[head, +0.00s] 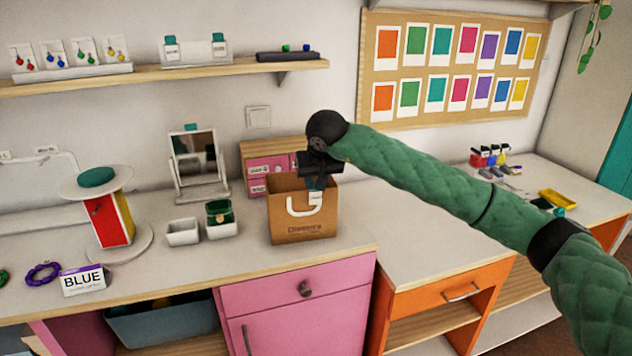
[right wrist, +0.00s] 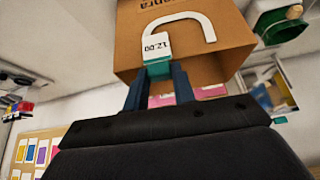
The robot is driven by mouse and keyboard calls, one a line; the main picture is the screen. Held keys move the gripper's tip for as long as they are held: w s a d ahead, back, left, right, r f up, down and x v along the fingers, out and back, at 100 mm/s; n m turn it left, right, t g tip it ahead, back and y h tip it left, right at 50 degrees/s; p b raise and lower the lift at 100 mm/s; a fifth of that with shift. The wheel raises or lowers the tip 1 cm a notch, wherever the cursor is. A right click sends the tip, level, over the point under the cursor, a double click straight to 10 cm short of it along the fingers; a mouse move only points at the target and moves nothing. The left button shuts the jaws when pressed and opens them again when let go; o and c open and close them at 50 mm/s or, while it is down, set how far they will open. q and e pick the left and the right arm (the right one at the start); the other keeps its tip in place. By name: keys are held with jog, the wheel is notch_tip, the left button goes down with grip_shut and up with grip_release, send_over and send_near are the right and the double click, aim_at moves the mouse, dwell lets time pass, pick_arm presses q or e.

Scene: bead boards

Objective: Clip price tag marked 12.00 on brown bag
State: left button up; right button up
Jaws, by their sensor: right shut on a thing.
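The brown paper bag (head: 290,228) stands upright on the counter, with a white handle on its front. My right gripper (head: 318,180) is above its upper right part, pointing down. It is shut on a price tag (head: 316,198) with a teal clip. In the right wrist view the tag (right wrist: 156,46) reads 12.00, and its clip (right wrist: 158,68) is between the fingertips (right wrist: 156,78). The clip lies at the bag's rim (right wrist: 205,76), with the tag over the front beside the handle; I cannot tell whether the clip grips the rim. My left gripper is out of view.
A pink drawer box (head: 256,152) stands behind the bag. Left of it are a green container (head: 221,222), a white box (head: 183,236) and a mirror (head: 197,160). The counter in front of the bag is clear.

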jog(key=o, duration=1.4)
jog(key=shift+r, duration=0.1)
notch_tip(320, 180, up, 8)
jog(key=shift+p, duration=0.4)
dwell(0.6)
